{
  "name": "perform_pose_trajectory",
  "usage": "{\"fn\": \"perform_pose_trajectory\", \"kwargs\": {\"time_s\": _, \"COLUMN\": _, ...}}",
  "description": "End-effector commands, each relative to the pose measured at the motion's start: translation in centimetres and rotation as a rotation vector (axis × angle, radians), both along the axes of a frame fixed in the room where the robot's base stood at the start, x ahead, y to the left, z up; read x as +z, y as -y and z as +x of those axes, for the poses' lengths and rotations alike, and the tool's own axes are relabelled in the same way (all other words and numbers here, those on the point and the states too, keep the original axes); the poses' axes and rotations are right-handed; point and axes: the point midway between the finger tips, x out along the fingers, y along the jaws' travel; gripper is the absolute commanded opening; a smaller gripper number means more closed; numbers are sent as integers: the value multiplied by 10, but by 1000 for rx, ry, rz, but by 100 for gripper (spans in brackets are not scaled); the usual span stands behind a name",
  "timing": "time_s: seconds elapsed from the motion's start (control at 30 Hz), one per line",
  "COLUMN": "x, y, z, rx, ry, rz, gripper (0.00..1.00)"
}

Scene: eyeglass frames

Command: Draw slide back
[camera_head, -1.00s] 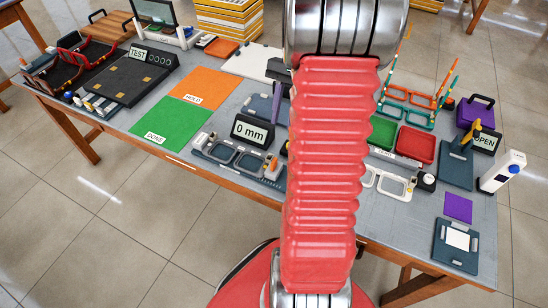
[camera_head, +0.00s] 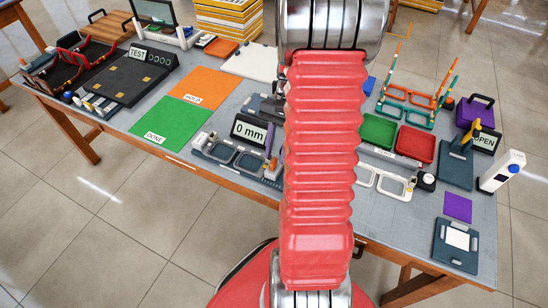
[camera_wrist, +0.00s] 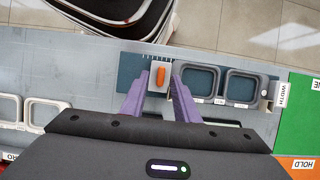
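The slide (camera_wrist: 158,90) is a light grey block with an upright orange knob (camera_wrist: 160,76), on the dark blue gauge base beside two grey-rimmed trays (camera_wrist: 240,88). My gripper (camera_wrist: 158,84) has two purple fingers, spread open, one on each side of the slide. Gaps seem to show between the fingers and the knob; whether the fingers touch the slide is unclear. In the head view, the gauge display (camera_head: 249,130) reads "0 mm". A purple finger (camera_head: 269,138) shows beside it; my arm hides most of the gripper.
A green DONE mat (camera_head: 168,122) and an orange HOLD mat (camera_head: 208,88) lie left of the gauge. White-rimmed trays (camera_head: 391,185) and red and green trays (camera_head: 414,144) stand to the right. The table's front edge is close to the slide.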

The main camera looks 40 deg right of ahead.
Motion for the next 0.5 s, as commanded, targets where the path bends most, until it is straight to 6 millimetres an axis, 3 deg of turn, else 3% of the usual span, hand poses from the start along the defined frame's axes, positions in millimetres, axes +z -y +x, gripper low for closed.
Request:
{"fn": "perform_pose_trajectory", "kwargs": {"time_s": 0.2, "x": -19, "y": -7, "z": -2, "rx": 0, "ry": 0, "rz": 1, "gripper": 28}}
{"fn": "perform_pose_trajectory", "kwargs": {"time_s": 0.5, "x": -21, "y": -8, "z": -3, "rx": 0, "ry": 1, "rz": -1, "gripper": 28}}
